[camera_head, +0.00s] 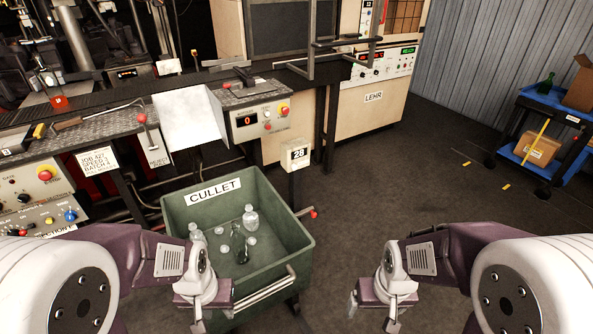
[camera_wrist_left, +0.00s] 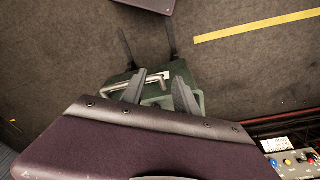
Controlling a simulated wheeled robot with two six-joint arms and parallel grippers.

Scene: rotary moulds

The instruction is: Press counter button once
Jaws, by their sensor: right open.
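A white counter box (camera_head: 298,154) reading 28 stands on a post at the right rear of the cullet bin. A control panel (camera_head: 261,120) with a red "0" display, small buttons and a red knob (camera_head: 284,110) is behind it to the left. I cannot tell which part is the counter button. My left gripper (camera_head: 205,318) is low in front of the bin, below and left of the counter box. In the left wrist view its fingers (camera_wrist_left: 159,92) are apart and empty. My right gripper (camera_head: 373,314) is open, to the right of the bin and clear of the counter.
The green cullet bin (camera_head: 187,212) holds several clear bottles and one dark bottle. Its handle (camera_head: 264,291) faces me. A red-tipped lever (camera_head: 311,214) sticks out beside it. The lehr cabinet (camera_head: 366,105) stands behind. A blue cart (camera_head: 552,100) is at right. The floor between is clear.

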